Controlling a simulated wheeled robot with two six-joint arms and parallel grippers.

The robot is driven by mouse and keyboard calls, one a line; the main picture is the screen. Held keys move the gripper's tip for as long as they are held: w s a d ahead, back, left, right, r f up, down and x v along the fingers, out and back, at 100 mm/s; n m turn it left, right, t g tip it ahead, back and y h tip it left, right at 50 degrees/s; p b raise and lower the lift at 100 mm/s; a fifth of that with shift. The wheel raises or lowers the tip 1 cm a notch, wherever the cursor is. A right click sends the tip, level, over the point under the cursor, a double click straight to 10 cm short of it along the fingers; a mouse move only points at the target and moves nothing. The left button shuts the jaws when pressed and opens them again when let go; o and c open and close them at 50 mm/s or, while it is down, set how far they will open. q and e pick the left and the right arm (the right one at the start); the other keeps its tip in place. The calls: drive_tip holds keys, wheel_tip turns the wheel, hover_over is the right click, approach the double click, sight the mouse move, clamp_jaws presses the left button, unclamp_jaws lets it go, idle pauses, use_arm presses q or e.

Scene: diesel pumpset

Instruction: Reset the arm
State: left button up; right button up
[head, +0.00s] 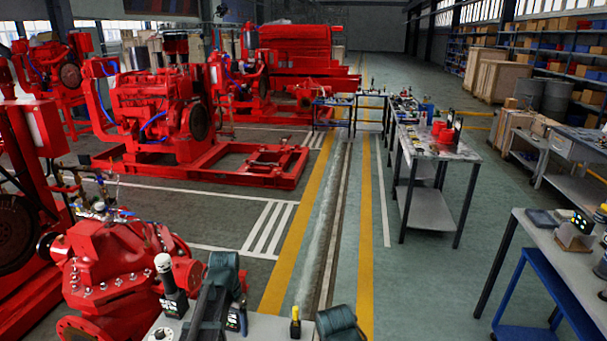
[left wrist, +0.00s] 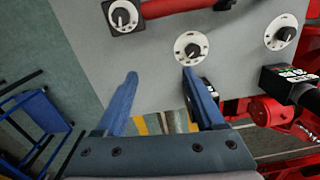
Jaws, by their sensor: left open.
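My left gripper (left wrist: 160,74) shows in the left wrist view as two blue fingers, set apart with nothing between them. Its fingertips point toward a grey panel (left wrist: 150,75) with dark rotary knobs, and the right fingertip appears close to the middle knob (left wrist: 190,47). I cannot tell whether it touches the panel. In the head view my left arm is low in the picture, over the grey panel (head: 265,328); its fingers are not clear there.
A red pump (head: 110,265) stands left of the panel. A black device with a white top (head: 168,275) and a small yellow-tipped item (head: 295,322) stand at the panel. A table (head: 560,260) is at right. The marked floor ahead is clear.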

use_arm(q)
drive_tip(key=s+d+m+y, duration=0.1)
drive_tip(key=s+d, duration=1.4)
drive_tip(key=d, duration=0.1)
drive_tip(key=shift+s+d, duration=0.25)
drive_tip(key=shift+d, duration=0.1)
